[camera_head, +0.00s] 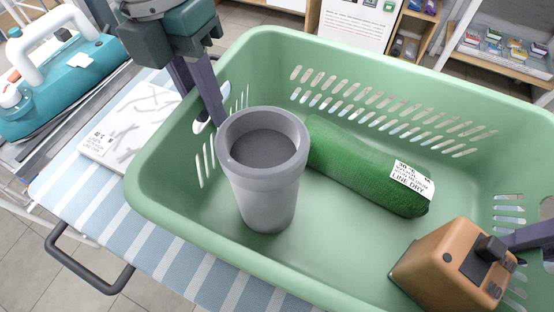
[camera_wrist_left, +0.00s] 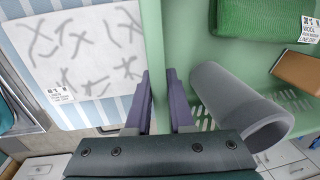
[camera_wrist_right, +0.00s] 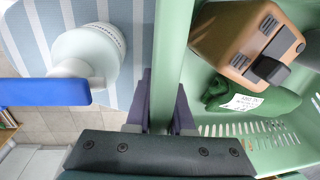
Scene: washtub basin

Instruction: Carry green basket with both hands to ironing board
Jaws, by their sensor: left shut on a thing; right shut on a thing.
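The green basket (camera_head: 165,170) is over the blue-and-white striped ironing board (camera_head: 65,190); I cannot tell whether it rests on it or hangs just above. It looks about level. In it are a grey cup-shaped container (camera_head: 265,195), a rolled green cloth with a label (camera_head: 350,165) and a brown box-like item (camera_head: 450,265). My left gripper (camera_head: 212,112) is shut on the basket's left wall, which also shows between its fingers in the left wrist view (camera_wrist_left: 158,85). My right gripper (camera_wrist_right: 165,88) is shut on the opposite wall; the head view shows only part of it at the right edge.
A white patterned folded cloth (camera_head: 130,125) lies on the board left of the basket. A teal iron-like appliance (camera_head: 65,85) stands at far left. The right wrist view shows a white bottle-like item with blue (camera_wrist_right: 85,55) beside the basket. Shelves (camera_head: 500,50) stand behind.

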